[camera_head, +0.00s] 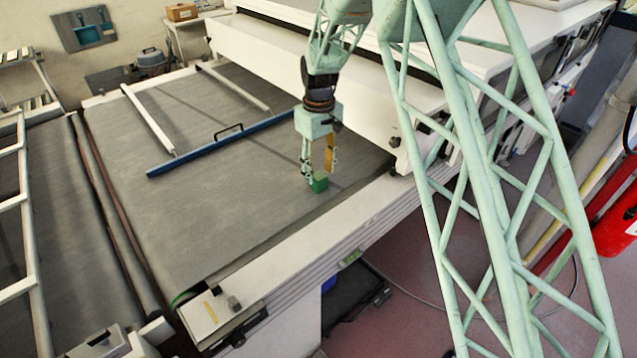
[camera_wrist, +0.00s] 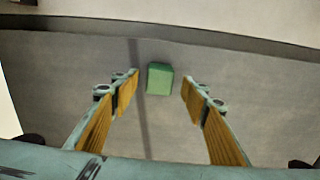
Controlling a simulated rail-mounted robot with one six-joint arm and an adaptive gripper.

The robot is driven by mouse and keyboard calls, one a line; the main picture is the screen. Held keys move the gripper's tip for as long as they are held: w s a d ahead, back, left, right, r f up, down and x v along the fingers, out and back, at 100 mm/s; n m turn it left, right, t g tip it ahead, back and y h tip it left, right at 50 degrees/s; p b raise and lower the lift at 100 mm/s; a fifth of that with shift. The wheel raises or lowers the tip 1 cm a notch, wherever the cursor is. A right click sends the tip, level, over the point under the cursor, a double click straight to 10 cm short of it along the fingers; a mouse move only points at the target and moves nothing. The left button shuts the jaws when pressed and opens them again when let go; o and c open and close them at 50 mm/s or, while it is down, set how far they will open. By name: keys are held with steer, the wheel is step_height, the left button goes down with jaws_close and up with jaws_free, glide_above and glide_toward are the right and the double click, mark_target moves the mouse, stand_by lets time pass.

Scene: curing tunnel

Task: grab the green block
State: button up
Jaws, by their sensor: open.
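The green block (camera_head: 320,183) lies on the grey conveyor belt, near the belt's right side. In the wrist view the block (camera_wrist: 160,79) sits on the belt, in line with the gap between my fingers and a little beyond the fingertips. My gripper (camera_head: 318,178) points down at the block in the head view, with its fingers just above or beside it; the exact height gap is hard to tell. In the wrist view my gripper (camera_wrist: 159,88) is open, with yellow-padded fingers apart on both sides and nothing between them touching the block.
A blue bar (camera_head: 215,147) with a black handle and a white rail (camera_head: 148,120) cross the belt behind the gripper. The white tunnel housing (camera_head: 290,70) stands close behind and right. The white belt edge (camera_head: 330,231) runs along the front right. The belt's left part is clear.

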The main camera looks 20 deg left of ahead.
mark_target(319, 176)
steer(key=shift+w+f, duration=0.1)
steer(key=shift+f, duration=2.45)
steer(key=shift+a, duration=0.1)
steer(key=shift+c, duration=0.3)
steer(key=c, duration=0.9)
